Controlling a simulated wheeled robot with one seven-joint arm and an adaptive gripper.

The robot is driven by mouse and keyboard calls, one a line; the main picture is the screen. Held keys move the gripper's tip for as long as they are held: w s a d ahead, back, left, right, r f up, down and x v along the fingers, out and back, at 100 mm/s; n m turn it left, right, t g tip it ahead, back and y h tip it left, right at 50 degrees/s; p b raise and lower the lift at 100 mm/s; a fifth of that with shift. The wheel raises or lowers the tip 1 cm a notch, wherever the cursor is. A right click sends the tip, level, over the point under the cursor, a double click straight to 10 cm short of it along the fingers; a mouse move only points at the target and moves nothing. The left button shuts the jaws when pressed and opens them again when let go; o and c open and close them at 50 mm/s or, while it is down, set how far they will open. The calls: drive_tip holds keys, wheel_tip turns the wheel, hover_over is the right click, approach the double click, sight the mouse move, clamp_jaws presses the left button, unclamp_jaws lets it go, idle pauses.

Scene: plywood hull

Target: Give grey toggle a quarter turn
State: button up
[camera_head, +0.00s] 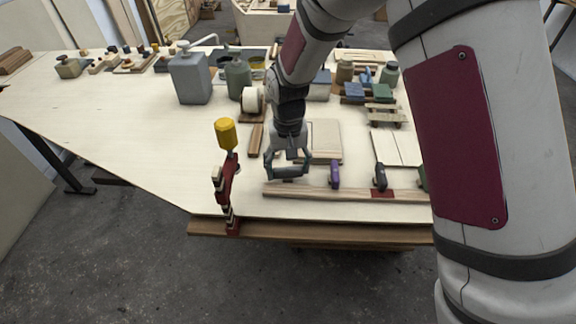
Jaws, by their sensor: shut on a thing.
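My gripper (287,172) points down over the left end of a wooden strip (310,190) near the table's front edge. Its fingers are shut on a grey piece that appears to be the grey toggle. The fingers hide most of it, so its angle cannot be made out. To the right along the strip stand a purple toggle (335,175), a dark toggle (380,178) by a red patch, and a partly hidden green one (422,178).
A red clamp (228,190) with a yellow handle (226,134) stands on the front edge, left of my gripper. A grey canister (190,78), a green can (238,78) and a white roll (252,100) stand behind. The table's left middle (130,135) is clear.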

sight(288, 168)
drive_tip(key=shift+m, duration=0.6)
drive_tip(key=o, duration=1.1)
drive_tip(key=shift+o, duration=0.2)
wheel_tip(288, 168, up, 12)
